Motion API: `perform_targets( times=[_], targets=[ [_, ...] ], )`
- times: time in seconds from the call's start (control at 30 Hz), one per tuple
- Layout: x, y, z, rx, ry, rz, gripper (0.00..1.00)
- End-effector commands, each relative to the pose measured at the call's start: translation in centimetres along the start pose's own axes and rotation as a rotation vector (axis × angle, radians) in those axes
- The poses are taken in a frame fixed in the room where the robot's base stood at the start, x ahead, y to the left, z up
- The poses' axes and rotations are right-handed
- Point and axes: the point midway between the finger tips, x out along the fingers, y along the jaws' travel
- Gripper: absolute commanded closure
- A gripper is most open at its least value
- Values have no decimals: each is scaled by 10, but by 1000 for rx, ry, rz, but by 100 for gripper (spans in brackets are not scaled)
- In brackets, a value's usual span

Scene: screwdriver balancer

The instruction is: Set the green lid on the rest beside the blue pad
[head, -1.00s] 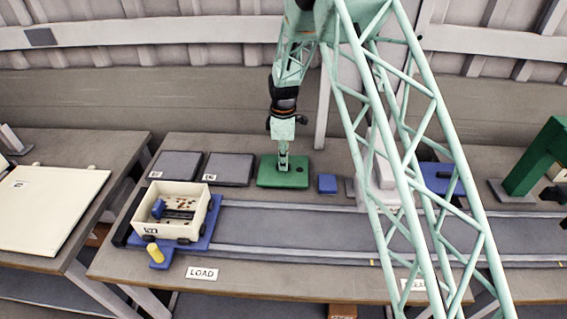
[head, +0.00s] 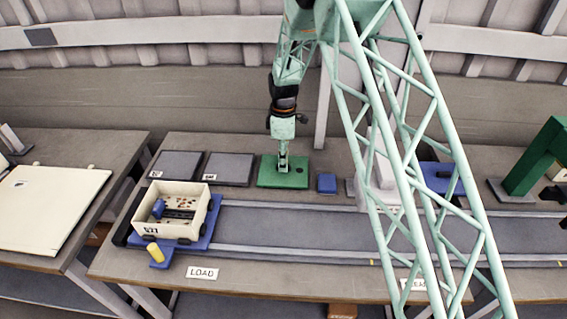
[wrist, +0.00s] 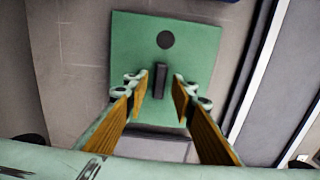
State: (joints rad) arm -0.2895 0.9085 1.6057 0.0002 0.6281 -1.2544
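The green lid (head: 298,181) lies flat on the bench, right of two dark grey plates. In the wrist view the lid (wrist: 190,45) has a dark round spot and a short dark upright handle (wrist: 160,80). My gripper (wrist: 158,88) is open, with one finger on each side of the handle and a gap showing on both sides. In the head view my gripper (head: 283,166) points straight down over the lid. A small blue pad (head: 327,183) sits just right of the lid. I cannot tell which surface is the rest.
The grey plates (head: 229,168) lie left of the lid. A cream bin (head: 170,222) with small parts stands on a blue carriage at the left end of the grey track (head: 300,228). My lattice arm hides part of the bench, including a pale block (head: 384,172) and another blue item (head: 437,178).

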Motion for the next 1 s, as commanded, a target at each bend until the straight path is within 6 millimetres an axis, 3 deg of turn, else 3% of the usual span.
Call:
perform_targets(
  times=[0.7, 1.0],
  targets=[
    [-96, 0, 0, 0, 0, 1, 77],
    [-120, 0, 0, 0, 0, 1, 77]
  ],
)
